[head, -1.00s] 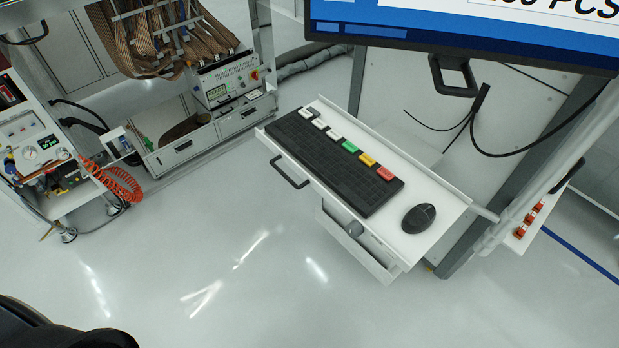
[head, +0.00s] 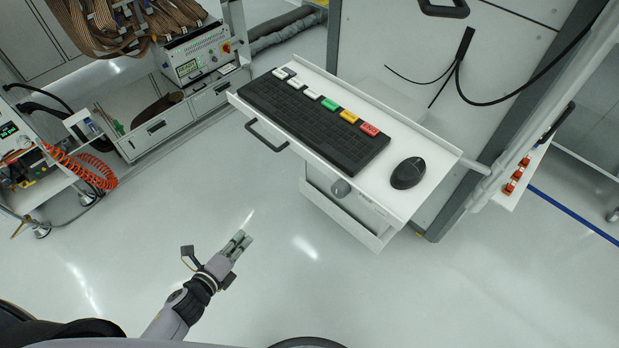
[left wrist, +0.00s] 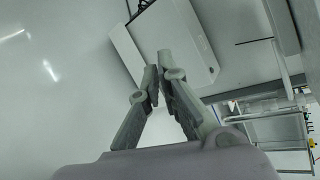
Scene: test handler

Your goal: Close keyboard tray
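The white keyboard tray (head: 425,178) is pulled out from the workstation, with a black bar handle (head: 266,138) on its front edge. A black keyboard (head: 310,125) with several coloured keys and a black mouse (head: 408,173) lie on it. My left gripper (head: 242,238) is below and in front of the tray in the head view, apart from it and empty. Its fingers (left wrist: 158,75) come together at the tips in the left wrist view, with white panels of the workstation beyond them. My right gripper is not in view.
A white box-like unit (head: 350,205) hangs under the tray. A cabinet with a drawer (head: 155,135) stands at the left, with an orange coiled hose (head: 95,170) near it. Black cables (head: 462,60) hang behind the tray. The floor before the tray is clear.

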